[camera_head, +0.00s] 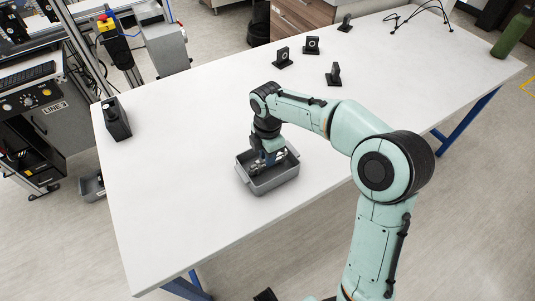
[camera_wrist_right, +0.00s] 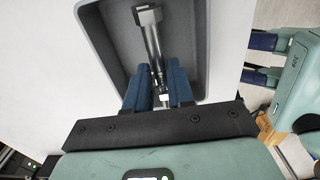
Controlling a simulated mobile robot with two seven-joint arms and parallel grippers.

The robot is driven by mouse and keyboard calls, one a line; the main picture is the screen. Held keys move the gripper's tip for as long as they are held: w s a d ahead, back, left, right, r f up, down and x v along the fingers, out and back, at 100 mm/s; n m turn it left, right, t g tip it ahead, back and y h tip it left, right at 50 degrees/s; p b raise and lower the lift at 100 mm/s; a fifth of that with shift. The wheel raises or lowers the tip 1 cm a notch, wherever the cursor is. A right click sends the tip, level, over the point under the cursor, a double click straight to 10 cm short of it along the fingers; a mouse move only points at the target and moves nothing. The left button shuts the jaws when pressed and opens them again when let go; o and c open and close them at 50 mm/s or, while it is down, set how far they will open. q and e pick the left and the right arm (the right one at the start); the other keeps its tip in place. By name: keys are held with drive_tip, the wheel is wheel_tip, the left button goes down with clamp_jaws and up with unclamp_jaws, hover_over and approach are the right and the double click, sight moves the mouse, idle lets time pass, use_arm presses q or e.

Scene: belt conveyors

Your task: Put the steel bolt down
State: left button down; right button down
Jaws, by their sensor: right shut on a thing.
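The steel bolt (camera_wrist_right: 151,35) shows in the right wrist view, its hexagonal head pointing away from the gripper. My right gripper (camera_wrist_right: 158,75) is shut on its shank with two blue fingers. The grey tray (camera_head: 265,186) stands on the white table, and the gripper (camera_head: 268,163) reaches down into it in the head view. The tray's interior (camera_wrist_right: 200,70) lies behind the bolt in the wrist view. I cannot tell whether the bolt touches the tray floor. My left gripper (camera_wrist_right: 262,59) shows at the right of the wrist view, its blue fingers apart and empty.
Several small black stands (camera_head: 311,46) are spread over the back of the white table (camera_head: 190,135). A black box (camera_head: 116,118) stands at its left edge and a green bottle (camera_head: 512,33) at the far right. The table in front of the tray is clear.

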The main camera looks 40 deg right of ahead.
drive_tip(key=shift+f, duration=0.45)
drive_tip(key=c, duration=1)
unclamp_jaws()
wheel_tip(320, 180, up, 13)
drive_tip(key=shift+p, duration=1.1)
